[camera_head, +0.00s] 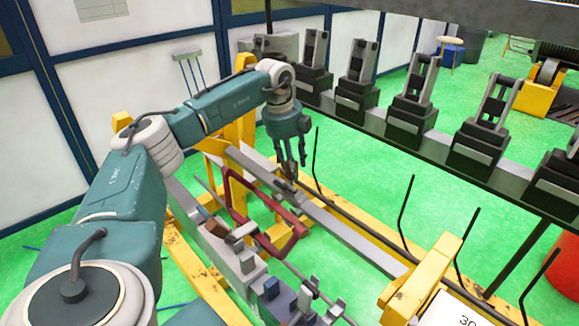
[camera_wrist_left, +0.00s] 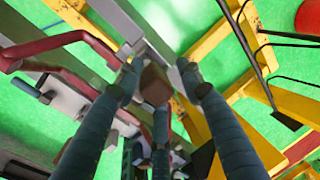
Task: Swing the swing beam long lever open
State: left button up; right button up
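A red bent lever frame (camera_head: 292,238) lies across the grey fixture rails; I cannot tell for sure that it is the swing beam long lever. Red bars (camera_wrist_left: 62,38) also show at the left of the left wrist view. My left gripper (camera_head: 290,168) points down over a long grey beam (camera_head: 325,218), behind the red frame. In the left wrist view the fingers (camera_wrist_left: 160,82) are spread apart, with a brown block (camera_wrist_left: 155,86) showing between their tips. I see no grip on it; contact is unclear. My right gripper is out of view.
Yellow frame beams (camera_head: 410,290) surround the fixture. Thin black rods (camera_head: 404,218) stand to the right. A rack with several black clamp units (camera_head: 410,115) runs along the upper right. A red bin (camera_head: 566,268) stands at the right edge. Green floor shows between.

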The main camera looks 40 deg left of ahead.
pick_arm(q)
jog(key=shift+w+f, duration=0.2)
jog(key=shift+f, duration=0.1)
jog(key=shift+s+r, duration=0.1)
jog(key=shift+s, duration=0.05)
notch_tip(320, 180, up, 12)
jog(key=s, duration=0.1)
jog(key=shift+s+a+f, duration=0.2)
jog(key=shift+s+a, duration=0.1)
jog(key=shift+s, duration=0.05)
